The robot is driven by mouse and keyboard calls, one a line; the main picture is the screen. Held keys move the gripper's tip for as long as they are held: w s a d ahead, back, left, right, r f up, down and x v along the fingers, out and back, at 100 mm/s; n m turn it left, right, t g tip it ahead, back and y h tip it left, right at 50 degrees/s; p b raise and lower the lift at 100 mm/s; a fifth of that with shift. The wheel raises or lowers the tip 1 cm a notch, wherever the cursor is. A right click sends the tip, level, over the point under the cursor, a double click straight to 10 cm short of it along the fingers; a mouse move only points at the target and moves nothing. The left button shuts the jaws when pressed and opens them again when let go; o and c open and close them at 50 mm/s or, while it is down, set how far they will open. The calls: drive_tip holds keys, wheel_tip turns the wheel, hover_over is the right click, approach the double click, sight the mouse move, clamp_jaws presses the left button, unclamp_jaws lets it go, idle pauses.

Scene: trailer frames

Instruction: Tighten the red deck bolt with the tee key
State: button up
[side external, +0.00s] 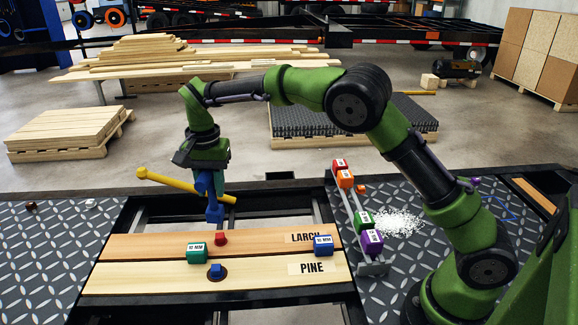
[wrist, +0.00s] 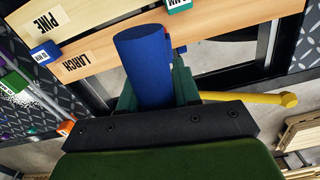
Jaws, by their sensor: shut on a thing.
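The red deck bolt (side external: 221,239) stands on the orange-brown LARCH board. In the wrist view only a sliver of red shows beside the blue shaft. My gripper (side external: 207,178) is shut on the tee key, which has a yellow crossbar (side external: 165,180) and a thick blue shaft (side external: 214,213). The shaft points down, its lower end above the board and apart from the red bolt, slightly left of it in the side view. The wrist view shows the blue shaft (wrist: 147,65) between my gripper's fingers (wrist: 155,90), with the yellow bar (wrist: 265,98) sticking out right.
A blue bolt (side external: 216,269) sits in the PINE board (side external: 130,278). A green block (side external: 197,252) and a blue block (side external: 323,245) stand on the boards. A sloping rack (side external: 371,266) holds several coloured blocks, beside white granules (side external: 400,222). Open frame gaps lie around the boards.

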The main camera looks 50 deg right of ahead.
sight(215, 208)
drive_tip(key=shift+n, duration=1.2)
drive_tip(key=shift+f, duration=3.6)
drive_tip(key=m, duration=1.9)
drive_tip(key=shift+r, duration=0.1)
